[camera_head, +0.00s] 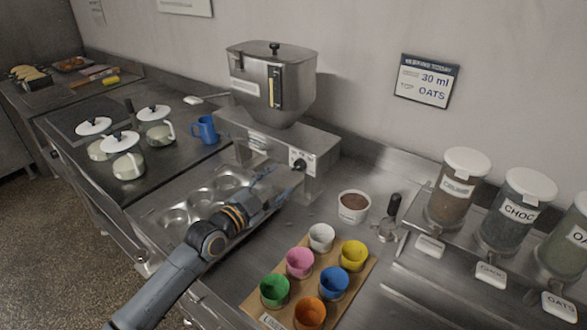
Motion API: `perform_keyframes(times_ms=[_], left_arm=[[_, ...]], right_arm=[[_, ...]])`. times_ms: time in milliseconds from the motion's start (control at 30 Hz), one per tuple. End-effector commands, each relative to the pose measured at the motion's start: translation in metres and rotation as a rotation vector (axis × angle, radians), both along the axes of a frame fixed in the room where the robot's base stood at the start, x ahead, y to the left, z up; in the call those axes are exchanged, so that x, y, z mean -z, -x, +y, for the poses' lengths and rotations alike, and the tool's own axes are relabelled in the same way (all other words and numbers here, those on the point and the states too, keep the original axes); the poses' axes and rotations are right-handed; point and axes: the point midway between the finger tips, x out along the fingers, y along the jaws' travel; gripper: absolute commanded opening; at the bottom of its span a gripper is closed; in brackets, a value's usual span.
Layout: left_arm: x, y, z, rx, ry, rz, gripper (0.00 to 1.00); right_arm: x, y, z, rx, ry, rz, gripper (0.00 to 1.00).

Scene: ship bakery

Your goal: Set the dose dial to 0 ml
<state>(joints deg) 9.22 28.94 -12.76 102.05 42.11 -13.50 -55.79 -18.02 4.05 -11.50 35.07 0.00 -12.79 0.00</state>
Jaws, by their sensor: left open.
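The dose dial (299,165) is a small dark knob on a white plate on the front of the steel dispenser (275,85). Its setting is too small to read. My left gripper (278,182) is open just in front of the dispenser, slightly left of and below the dial. Its fingers point up and right, and I see nothing between them. I cannot tell whether a finger touches the dispenser. My right gripper is not in view.
A muffin tin (160,222) lies beneath my left arm. A board with several coloured cups (333,283) and a brown-filled bowl (353,206) stand to the right. A wall sign (427,81) reads 30 ml, OATS. A blue mug (205,130) stands left of the dispenser.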

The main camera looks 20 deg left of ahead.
Motion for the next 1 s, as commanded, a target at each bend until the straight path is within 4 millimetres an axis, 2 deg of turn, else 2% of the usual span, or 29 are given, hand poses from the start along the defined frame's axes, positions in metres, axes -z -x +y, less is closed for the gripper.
perform_keyframes(times_ms=[100, 300, 500, 733, 767, 1000], left_arm=[[-0.003, -0.024, -0.008, -0.001, 0.001, 0.0, 0.55], [-0.001, -0.051, -0.019, 0.001, 0.001, 0.0, 0.55], [0.0, -0.061, -0.023, 0.001, 0.0, 0.001, 0.55], [0.0, -0.061, -0.023, 0.001, 0.0, 0.001, 0.55], [0.0, -0.061, -0.023, 0.001, 0.0, 0.001, 0.53], [0.0, -0.061, -0.023, 0.001, 0.0, 0.001, 0.04]], right_arm=[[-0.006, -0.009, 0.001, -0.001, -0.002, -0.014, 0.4], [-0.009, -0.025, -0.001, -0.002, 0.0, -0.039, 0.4], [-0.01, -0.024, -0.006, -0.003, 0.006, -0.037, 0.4], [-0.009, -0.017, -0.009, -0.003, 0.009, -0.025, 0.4], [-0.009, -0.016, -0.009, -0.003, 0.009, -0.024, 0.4], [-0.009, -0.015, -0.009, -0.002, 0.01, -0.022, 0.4]])
